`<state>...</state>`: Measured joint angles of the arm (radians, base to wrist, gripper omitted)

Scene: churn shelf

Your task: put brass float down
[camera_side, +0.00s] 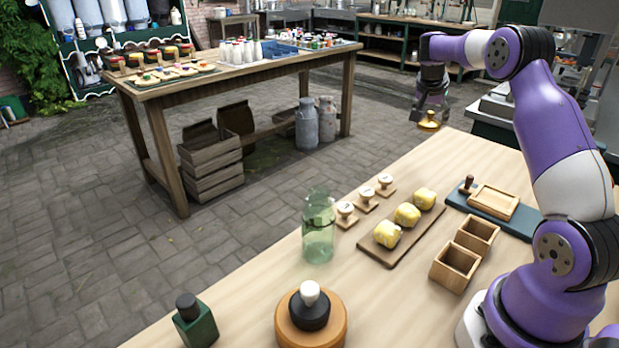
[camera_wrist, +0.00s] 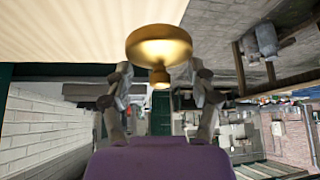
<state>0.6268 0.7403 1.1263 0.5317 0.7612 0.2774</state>
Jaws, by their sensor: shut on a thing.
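The brass float (camera_side: 429,122) is a shiny gold rounded piece. My gripper (camera_side: 431,108) is shut on it and holds it in the air at the far end of the light wooden table, near its back edge. In the wrist view, the float (camera_wrist: 159,47) sits at the tips of my gripper's fingers (camera_wrist: 160,78), with its narrow neck between them and its wide round part beyond. In the side view I cannot tell how high the float is above the table or whether it is beyond the edge.
The wooden table (camera_side: 385,310) holds a green glass jar (camera_side: 318,235), a board (camera_side: 375,248) with yellow blocks, wooden stamps (camera_side: 366,196), two small boxes (camera_side: 455,266), a teal tray (camera_side: 525,222), a round orange-and-black piece (camera_side: 311,325) and a green bottle (camera_side: 195,322).

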